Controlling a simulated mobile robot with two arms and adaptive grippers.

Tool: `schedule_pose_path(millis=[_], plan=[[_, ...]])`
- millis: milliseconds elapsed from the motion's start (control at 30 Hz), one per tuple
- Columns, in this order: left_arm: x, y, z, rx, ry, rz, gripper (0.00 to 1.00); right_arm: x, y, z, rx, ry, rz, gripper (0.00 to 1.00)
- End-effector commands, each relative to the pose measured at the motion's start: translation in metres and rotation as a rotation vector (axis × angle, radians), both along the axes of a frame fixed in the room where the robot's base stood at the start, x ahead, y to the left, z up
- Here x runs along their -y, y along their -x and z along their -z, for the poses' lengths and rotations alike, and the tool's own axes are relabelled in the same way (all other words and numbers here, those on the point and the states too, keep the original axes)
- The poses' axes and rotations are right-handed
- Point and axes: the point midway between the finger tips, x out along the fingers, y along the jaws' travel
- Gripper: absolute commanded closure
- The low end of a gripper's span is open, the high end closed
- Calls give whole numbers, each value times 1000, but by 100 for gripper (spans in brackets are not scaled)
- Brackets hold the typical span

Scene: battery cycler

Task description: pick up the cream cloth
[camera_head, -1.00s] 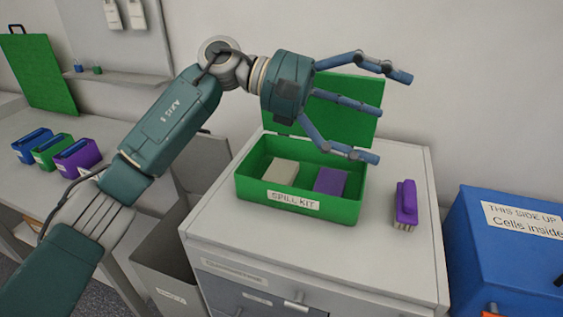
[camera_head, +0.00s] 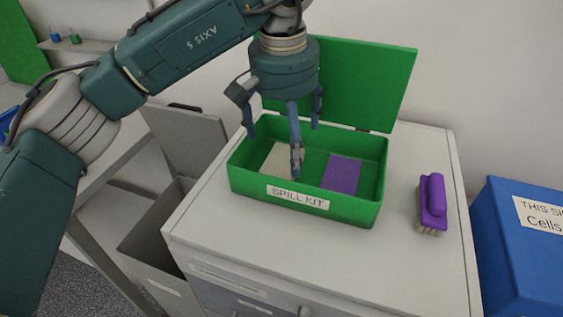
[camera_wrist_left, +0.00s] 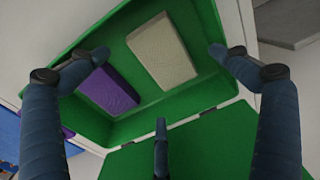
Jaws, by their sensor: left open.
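The cream cloth (camera_head: 278,160) lies in the left part of the open green spill kit box (camera_head: 330,206), partly hidden by a finger in the head view. It shows whole as a cream block in the left wrist view (camera_wrist_left: 162,50). A purple cloth (camera_head: 341,174) lies to its right in the same box and also shows in the wrist view (camera_wrist_left: 108,91). My left gripper (camera_head: 285,140) is open and empty, pointing down over the left part of the box, above the cream cloth. Its fingers are spread in the wrist view (camera_wrist_left: 158,90). My right gripper is not in view.
The box's green lid (camera_head: 350,85) stands open behind. A purple brush (camera_head: 432,205) lies on the grey cabinet top (camera_head: 400,260) to the right. A blue box (camera_head: 510,250) stands right of the cabinet. A grey bin (camera_head: 150,240) stands left.

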Motion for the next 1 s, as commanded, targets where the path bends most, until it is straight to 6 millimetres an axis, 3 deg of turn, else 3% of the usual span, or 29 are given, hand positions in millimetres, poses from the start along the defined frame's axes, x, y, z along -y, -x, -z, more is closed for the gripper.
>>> schedule_pose_path(millis=[133,300,567,800,1000], plan=[[2,2,22,-6,0,1,1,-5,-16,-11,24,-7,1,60],[3,0,42,-3,1,0,1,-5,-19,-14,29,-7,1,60],[3,-1,45,-1,2,0,1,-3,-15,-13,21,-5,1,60],[3,-1,45,-2,2,0,47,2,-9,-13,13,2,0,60],[3,-1,45,-2,2,0,48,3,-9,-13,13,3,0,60]])
